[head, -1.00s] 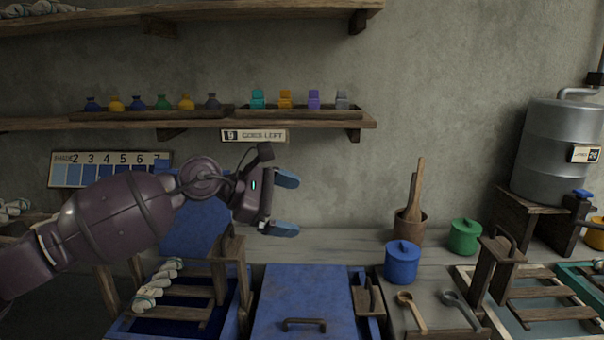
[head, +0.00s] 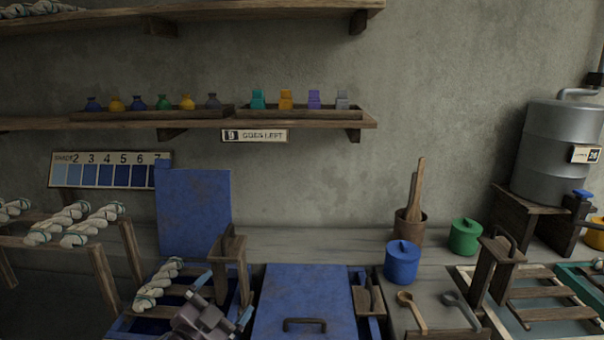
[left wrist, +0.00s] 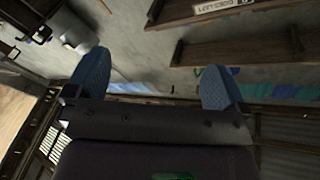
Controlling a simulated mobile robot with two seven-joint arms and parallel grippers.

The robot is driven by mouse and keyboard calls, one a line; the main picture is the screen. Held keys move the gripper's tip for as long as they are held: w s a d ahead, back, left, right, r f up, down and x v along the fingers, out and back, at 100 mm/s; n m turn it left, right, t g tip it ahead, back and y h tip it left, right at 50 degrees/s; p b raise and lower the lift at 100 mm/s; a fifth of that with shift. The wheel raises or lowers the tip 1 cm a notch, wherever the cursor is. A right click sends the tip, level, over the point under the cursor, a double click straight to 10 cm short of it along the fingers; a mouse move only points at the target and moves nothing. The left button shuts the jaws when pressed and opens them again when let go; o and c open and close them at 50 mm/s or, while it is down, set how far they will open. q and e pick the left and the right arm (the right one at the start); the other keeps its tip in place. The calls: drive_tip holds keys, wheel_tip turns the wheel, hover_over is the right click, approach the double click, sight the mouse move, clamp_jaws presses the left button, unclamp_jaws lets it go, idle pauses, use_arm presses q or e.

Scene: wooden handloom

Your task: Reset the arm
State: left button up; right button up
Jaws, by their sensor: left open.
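My left gripper (head: 222,298) is low in the head view, near the bottom edge, in front of the open blue vat. Its two blue fingertips are spread apart with nothing between them. In the left wrist view, my left gripper (left wrist: 153,82) shows both blue fingers wide apart and empty. A twisted white skein (head: 157,285) lies on the vat's wooden slats, just left of the gripper. My right gripper is in neither view.
A blue lid (head: 193,215) stands upright behind the open vat. A closed blue vat lid (head: 303,300) with a handle is to the right. A rack (head: 110,250) with skeins is at left. A blue pot (head: 402,263) and green pot (head: 464,238) stand on the bench.

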use_arm(q)
drive_tip(key=s+a+f+n+g+y, duration=0.2)
drive_tip(key=s+a+f+n, duration=0.1)
drive_tip(key=s+f, duration=0.5)
drive_tip(key=s+a+f+n+g+y, duration=0.2)
drive_tip(key=s+a+f+n, duration=0.2)
drive_tip(key=s+f, duration=0.5)
drive_tip(key=s+a+f+n+g+y, duration=0.2)
drive_tip(key=s+a+f, duration=0.3)
drive_tip(key=s+f, duration=0.3)
drive_tip(key=s+n+y, duration=0.1)
drive_tip(key=s, duration=0.2)
drive_tip(key=shift+s+f+g, duration=0.15)
drive_tip(key=shift+s+g, duration=0.15)
drive_tip(key=shift+s, duration=0.1)
